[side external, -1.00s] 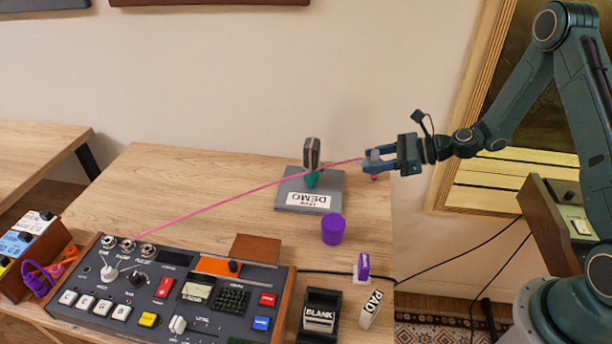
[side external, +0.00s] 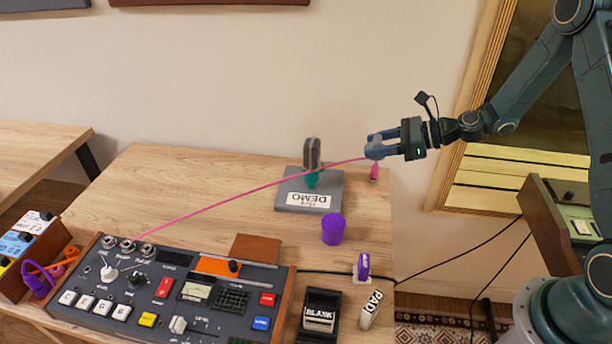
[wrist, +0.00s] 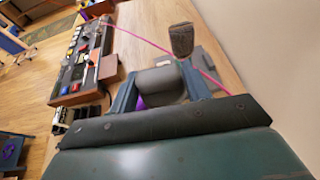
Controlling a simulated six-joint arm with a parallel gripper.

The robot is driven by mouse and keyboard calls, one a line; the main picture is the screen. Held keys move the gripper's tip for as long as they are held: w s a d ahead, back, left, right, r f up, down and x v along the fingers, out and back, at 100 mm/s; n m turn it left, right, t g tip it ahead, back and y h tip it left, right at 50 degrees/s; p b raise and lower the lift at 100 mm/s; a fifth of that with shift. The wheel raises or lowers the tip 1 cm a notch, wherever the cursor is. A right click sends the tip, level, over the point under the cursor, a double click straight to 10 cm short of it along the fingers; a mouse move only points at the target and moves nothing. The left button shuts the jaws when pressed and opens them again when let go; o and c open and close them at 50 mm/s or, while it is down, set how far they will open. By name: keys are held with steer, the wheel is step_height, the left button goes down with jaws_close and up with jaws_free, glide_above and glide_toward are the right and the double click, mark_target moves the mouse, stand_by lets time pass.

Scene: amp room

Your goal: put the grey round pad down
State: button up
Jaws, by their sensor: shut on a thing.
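My gripper (side external: 374,146) is shut on the grey round pad (side external: 373,152) and holds it in the air above the table's right edge. In the wrist view the pad (wrist: 160,85) shows as a grey cylinder between the two blue fingers. In the side view the fingers partly cover it. A pale piece marked PAD (side external: 371,309) stands at the table's front right, well apart from my gripper.
A pink cable (side external: 250,192) runs from the control panel (side external: 150,270) to near my gripper, with a pink plug (side external: 374,172) below it. A purple cup (side external: 332,229) stands nearby. The table's back left is clear.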

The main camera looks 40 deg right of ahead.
mark_target(244, 226)
steer(key=shift+r, duration=0.1)
steer(key=shift+r, duration=2.6)
steer(key=w+a+f, duration=0.2)
steer(key=w+a, duration=0.8)
steer(key=a, duration=0.3)
steer(key=shift+w+a+n+y, duration=0.3)
steer(key=shift+w, duration=0.1)
steer(key=shift+g, duration=0.4)
steer(key=w+a, duration=0.1)
steer(key=a, duration=0.4)
steer(key=w+a+r, duration=0.1)
steer(key=w+a, duration=0.1)
steer(key=a, duration=0.4)
steer(key=w+a+r, duration=0.1)
steer(key=a, duration=0.4)
steer(key=shift+w+a, duration=0.15)
steer(key=shift+w, duration=0.2)
step_height(244, 226, down, 4)
steer(key=shift+r, duration=0.1)
step_height(244, 226, down, 18)
steer(key=shift+r, duration=0.2)
steer(key=shift+f, duration=1.85)
